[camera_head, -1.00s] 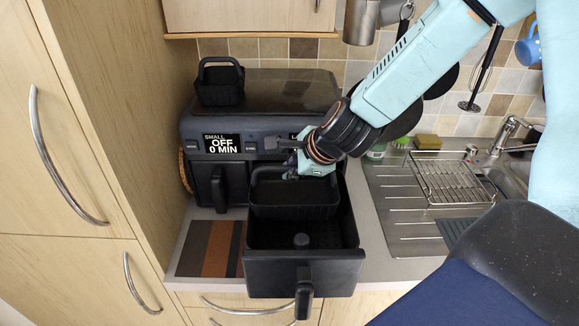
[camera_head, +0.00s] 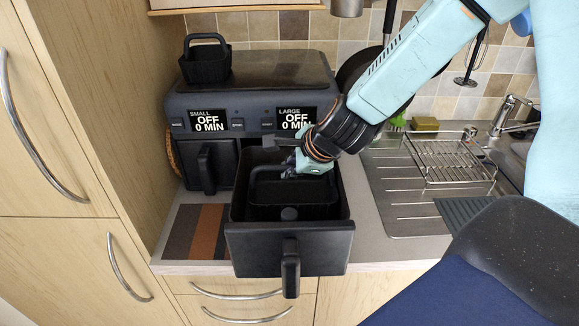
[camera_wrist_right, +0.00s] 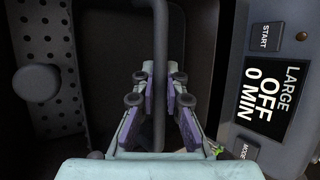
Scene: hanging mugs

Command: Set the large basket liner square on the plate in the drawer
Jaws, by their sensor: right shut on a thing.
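The large basket liner (camera_head: 292,194) is a black square basket with a handle, in the rear part of the open large drawer (camera_head: 288,245). It looks roughly level; whether its underside touches the plate is hidden. The plate's round knob (camera_head: 289,214) shows in front of it. In the right wrist view, the perforated plate (camera_wrist_right: 48,115) shows beside the liner, at the left. My right gripper (camera_head: 297,170) is at the liner's rear side. The liner's handle (camera_wrist_right: 160,75) runs between my right fingers (camera_wrist_right: 160,105), which are shut on it. My left gripper is not in view.
The air fryer (camera_head: 250,92) stands behind the drawer, both displays reading OFF. A small basket liner (camera_head: 207,60) sits on top of it. A striped mat (camera_head: 205,232) lies left of the drawer. A dish rack (camera_head: 450,160) is by the sink at the right.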

